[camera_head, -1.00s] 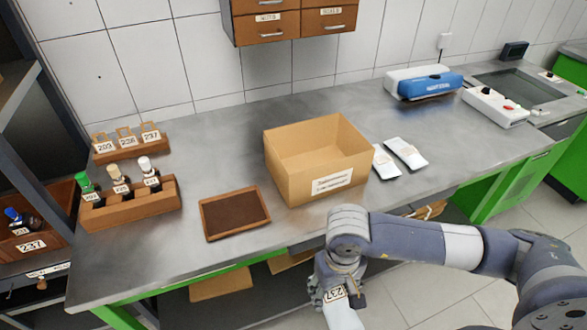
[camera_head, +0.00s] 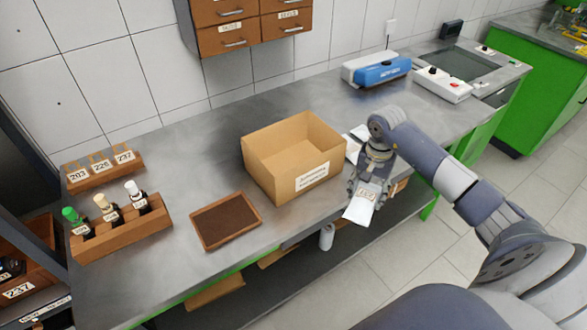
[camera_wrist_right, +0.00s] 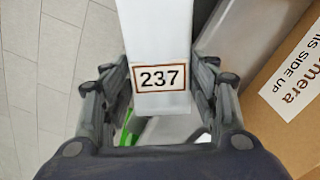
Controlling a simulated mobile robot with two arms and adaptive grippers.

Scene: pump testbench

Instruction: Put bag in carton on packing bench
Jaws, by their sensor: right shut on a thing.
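My right gripper (camera_head: 368,186) is shut on a white bag (camera_head: 359,208) and holds it in front of the bench edge, right of the carton. In the right wrist view the bag (camera_wrist_right: 158,45) lies between the two fingers and bears a label reading 237. The open cardboard carton (camera_head: 293,158) stands on the packing bench (camera_head: 190,160) with a white label on its front. The carton's printed side (camera_wrist_right: 285,85) shows at the right of the wrist view. Its floor is partly hidden by its front wall. My left gripper is out of view.
A brown tray (camera_head: 226,222) lies left of the carton. A wooden rack with several bottles (camera_head: 122,228) and a tag holder (camera_head: 104,172) stand farther left. White packets (camera_head: 355,141) lie behind my right gripper. A blue and white device (camera_head: 377,70) stands at the back.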

